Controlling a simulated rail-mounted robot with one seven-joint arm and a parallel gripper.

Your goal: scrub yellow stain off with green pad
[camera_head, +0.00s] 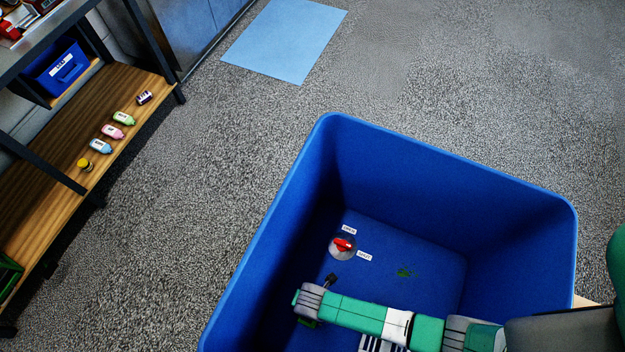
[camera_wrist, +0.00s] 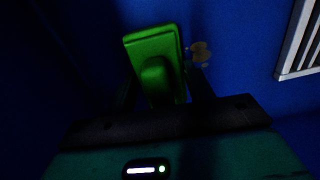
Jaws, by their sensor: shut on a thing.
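In the wrist view my gripper (camera_wrist: 160,88) is shut on the green pad (camera_wrist: 152,48), holding it by its raised grip. A small brownish-yellow stain (camera_wrist: 200,52) shows on the blue surface just right of the pad; whether the pad touches the surface is hard to tell. In the head view my arm reaches into the blue bin (camera_head: 445,165), and a bit of the green pad (camera_head: 307,322) shows below my wrist. The yellow stain cannot be made out there, and my fingers are mostly hidden.
On the bin floor are a red-handled round dial (camera_head: 343,246) with white labels, a green stain (camera_head: 405,272) and a striped grille (camera_head: 378,344), partly behind my arm. Tall bin walls surround my arm. A shelf (camera_head: 75,130) with small bottles stands at left.

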